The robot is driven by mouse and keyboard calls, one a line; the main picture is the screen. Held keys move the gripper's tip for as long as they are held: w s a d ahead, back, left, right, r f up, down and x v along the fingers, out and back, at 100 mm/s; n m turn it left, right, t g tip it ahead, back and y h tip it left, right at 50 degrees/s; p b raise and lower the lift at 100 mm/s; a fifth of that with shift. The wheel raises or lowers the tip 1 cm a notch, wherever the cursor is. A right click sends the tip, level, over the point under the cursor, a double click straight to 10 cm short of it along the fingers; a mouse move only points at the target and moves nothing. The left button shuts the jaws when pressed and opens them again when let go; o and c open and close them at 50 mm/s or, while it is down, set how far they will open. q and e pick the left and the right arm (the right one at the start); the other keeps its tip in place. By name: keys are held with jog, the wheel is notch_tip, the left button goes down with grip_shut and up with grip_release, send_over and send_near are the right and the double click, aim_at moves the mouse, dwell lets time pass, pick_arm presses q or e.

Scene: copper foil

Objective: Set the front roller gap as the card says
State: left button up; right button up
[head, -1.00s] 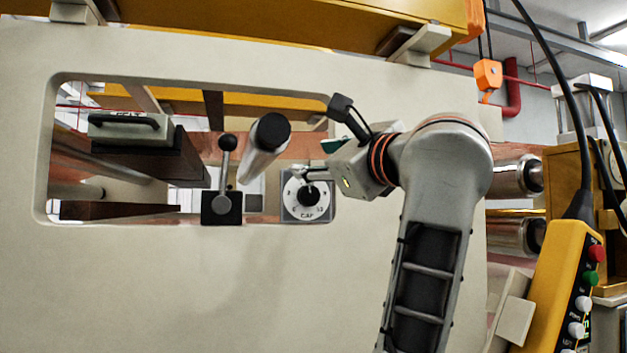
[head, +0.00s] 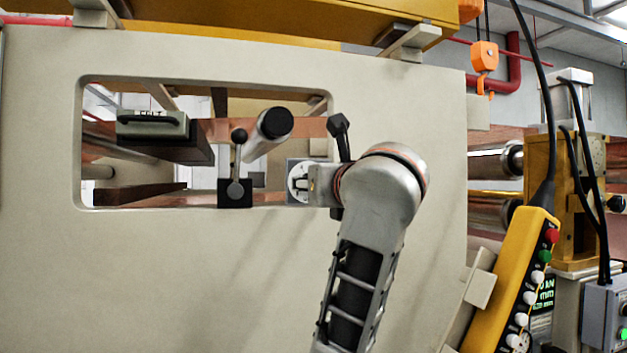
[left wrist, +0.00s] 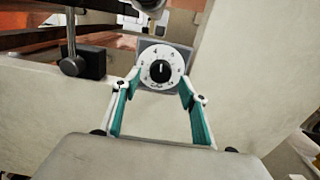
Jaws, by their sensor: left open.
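The gap dial (head: 293,184) is a white numbered disc on a grey plate in the panel opening, largely covered by my gripper in the head view. In the left wrist view the dial (left wrist: 172,57) faces me with its black knob (left wrist: 160,71) in the middle; its numbers are too small to read surely. My left gripper (left wrist: 160,88) is open, its teal-padded fingers apart on either side below the knob, with nothing between them. In the head view my left gripper (head: 305,184) is right in front of the dial. Contact with the knob cannot be told. My right gripper is not in view.
A black lever block (head: 234,193) with a ball-ended lever stands left of the dial. A roller (head: 262,138) lies behind it. A grey handled box labelled FELT (head: 152,126) is further left. A yellow button pendant (head: 508,290) and a dark display with green text (head: 545,293) are at right.

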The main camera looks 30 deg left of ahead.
pick_arm(q)
jog(key=x, duration=0.2)
jog(key=shift+w+a, duration=0.2)
jog(key=shift+a, duration=0.05)
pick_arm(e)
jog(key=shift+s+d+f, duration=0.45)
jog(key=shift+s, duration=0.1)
pick_arm(q)
jog(key=c, duration=1.1)
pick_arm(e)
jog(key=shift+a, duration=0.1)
